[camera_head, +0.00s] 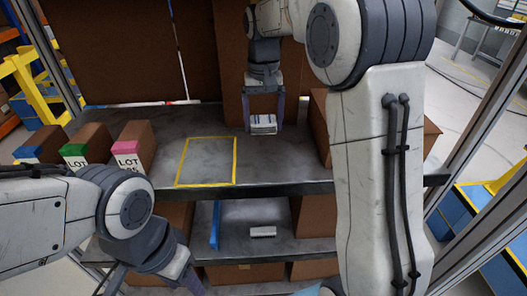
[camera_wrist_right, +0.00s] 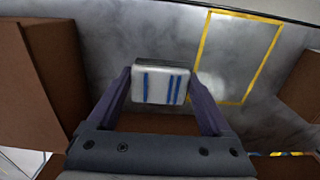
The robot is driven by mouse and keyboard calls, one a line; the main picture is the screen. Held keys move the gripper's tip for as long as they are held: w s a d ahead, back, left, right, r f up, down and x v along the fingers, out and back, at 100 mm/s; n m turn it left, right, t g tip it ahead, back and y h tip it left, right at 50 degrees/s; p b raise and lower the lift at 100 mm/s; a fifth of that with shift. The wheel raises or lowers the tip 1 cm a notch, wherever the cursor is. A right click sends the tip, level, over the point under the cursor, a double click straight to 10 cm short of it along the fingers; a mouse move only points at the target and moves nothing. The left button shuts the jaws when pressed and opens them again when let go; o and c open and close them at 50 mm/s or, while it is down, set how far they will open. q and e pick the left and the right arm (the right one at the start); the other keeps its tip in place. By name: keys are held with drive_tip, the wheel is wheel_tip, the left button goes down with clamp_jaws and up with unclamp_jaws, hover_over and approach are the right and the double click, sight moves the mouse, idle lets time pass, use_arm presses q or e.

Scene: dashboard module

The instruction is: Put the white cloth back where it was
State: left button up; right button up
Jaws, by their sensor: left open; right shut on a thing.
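The white cloth (camera_head: 263,124) is a small folded block with blue stripes. My right gripper (camera_head: 264,112) is shut on it, fingers pointing down, near the back of the upper shelf. In the right wrist view the cloth (camera_wrist_right: 160,84) sits between the two fingers (camera_wrist_right: 160,100). I cannot tell whether it touches the shelf. A yellow-outlined rectangle (camera_head: 234,162) on the upper shelf is empty, to the left of the cloth. My left gripper (camera_head: 150,284) is low at the bottom left, partly cut off, and away from the cloth.
Boxes with blue (camera_head: 28,150), green (camera_head: 74,149) and pink (camera_head: 130,144) labels stand left of the outline. A brown box (camera_head: 318,122) is close on the right. A lower shelf holds a blue strip (camera_head: 215,226) and a small white item (camera_head: 262,231).

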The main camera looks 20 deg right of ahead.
drive_tip(key=shift+w+f, duration=0.15)
hover_over(265, 160)
wheel_tip(265, 160, down, 6)
drive_tip(key=shift+w+f, duration=0.1)
drive_tip(key=shift+f, duration=1.75)
